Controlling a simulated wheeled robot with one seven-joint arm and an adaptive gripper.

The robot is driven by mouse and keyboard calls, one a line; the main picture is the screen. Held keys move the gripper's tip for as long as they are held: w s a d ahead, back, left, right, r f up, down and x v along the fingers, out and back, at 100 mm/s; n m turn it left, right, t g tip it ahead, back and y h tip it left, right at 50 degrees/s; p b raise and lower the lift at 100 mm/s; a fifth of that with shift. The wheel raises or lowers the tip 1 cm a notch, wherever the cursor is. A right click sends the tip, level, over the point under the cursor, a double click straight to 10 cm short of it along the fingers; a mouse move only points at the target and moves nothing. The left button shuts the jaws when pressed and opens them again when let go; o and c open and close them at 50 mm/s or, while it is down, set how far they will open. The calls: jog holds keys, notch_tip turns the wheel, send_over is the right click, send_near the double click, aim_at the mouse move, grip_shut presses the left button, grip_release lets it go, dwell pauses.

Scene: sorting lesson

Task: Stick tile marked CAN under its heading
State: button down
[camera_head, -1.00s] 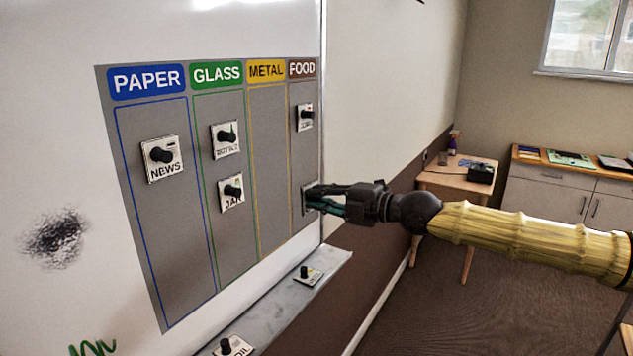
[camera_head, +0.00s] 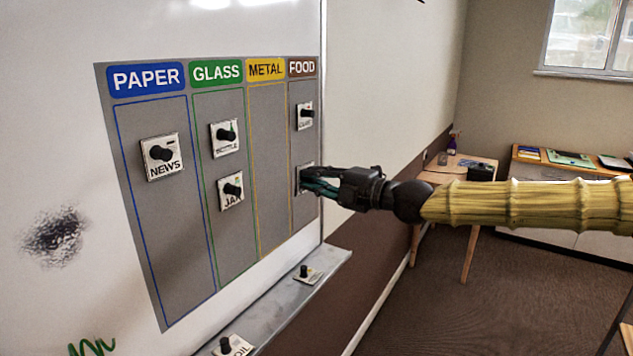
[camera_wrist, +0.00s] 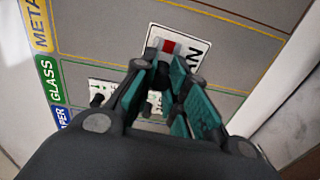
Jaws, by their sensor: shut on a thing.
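The white CAN tile (camera_wrist: 185,47) has a red picture, and the letters "AN" show in the wrist view. My gripper (camera_wrist: 163,68) is shut on its dark knob, and the fingers hide part of the tile.
The NEWS tile (camera_head: 162,157) is under PAPER. The BOTTLE tile (camera_head: 225,138) and JAR tile (camera_head: 231,191) are under GLASS. Another tile (camera_head: 305,124) is under FOOD. The ledge (camera_head: 283,297) below bears one tile (camera_head: 308,280) and an OIL tile (camera_head: 240,349).

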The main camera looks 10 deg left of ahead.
jog(key=shift+b+x, duration=0.95)
jog(key=shift+x, duration=3.6)
jog(key=shift+a, duration=0.15)
jog(key=c, duration=1.3)
grip_release()
jog(key=shift+c, duration=0.2)
jog(key=shift+o, duration=0.3)
jog(key=o, duration=0.4)
